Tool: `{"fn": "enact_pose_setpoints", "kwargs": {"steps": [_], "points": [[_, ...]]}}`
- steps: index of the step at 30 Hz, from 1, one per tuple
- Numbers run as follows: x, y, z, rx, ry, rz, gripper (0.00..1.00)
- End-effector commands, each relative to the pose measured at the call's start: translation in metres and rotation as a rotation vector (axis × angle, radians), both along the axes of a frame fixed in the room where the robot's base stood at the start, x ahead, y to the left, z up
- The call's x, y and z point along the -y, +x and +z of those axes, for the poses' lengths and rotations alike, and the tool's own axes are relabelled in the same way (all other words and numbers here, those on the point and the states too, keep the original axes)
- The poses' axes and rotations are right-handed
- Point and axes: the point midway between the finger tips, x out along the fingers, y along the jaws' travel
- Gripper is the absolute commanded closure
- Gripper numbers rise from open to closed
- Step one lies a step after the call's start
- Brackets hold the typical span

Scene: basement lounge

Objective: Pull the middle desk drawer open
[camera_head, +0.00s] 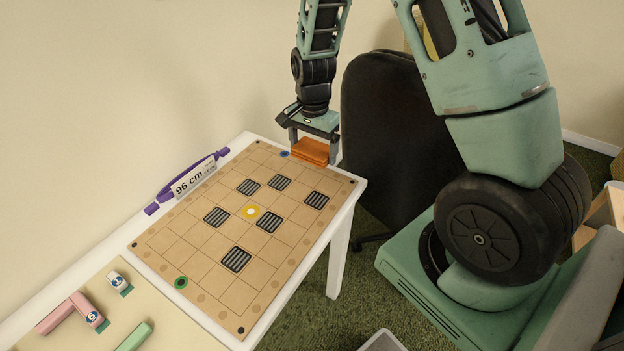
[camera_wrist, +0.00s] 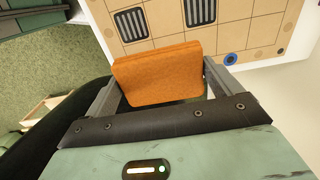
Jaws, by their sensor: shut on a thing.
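No drawer shows in either view. The white desk (camera_head: 78,272) stands along the wall, with its top, right edge and one leg in sight. My gripper (camera_head: 313,148) is over the far right end of the desk, at the far edge of a tan game board (camera_head: 190,247). It is shut on a flat orange block (camera_head: 312,152), with one finger on each side. In the wrist view the orange block (camera_wrist: 158,74) sits between the fingers, and the board lies beyond it. I cannot tell whether the block touches the board.
A purple holder with a "96 cm" label (camera_head: 192,180) lies along the board's wall side. Pink and green pieces (camera_head: 133,337) lie on a mat at lower left. A black chair (camera_head: 385,125) stands close to the desk's right end.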

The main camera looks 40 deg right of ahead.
Motion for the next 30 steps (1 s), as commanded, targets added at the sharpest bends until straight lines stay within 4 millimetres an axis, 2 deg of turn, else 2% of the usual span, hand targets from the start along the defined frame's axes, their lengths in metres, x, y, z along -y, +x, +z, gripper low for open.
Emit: {"fn": "enact_pose_setpoints", "kwargs": {"steps": [6,11,16,21,30], "points": [[0.000,-0.001,-0.039,-0.005,0.001,-0.001,0.43],[0.000,0.000,-0.053,-0.002,0.000,0.000,0.43],[0.000,-0.001,-0.078,-0.004,0.001,0.000,0.43],[0.000,0.000,-0.087,-0.001,0.000,0.000,0.43],[0.000,0.000,-0.090,0.000,0.000,0.000,0.43]]}}
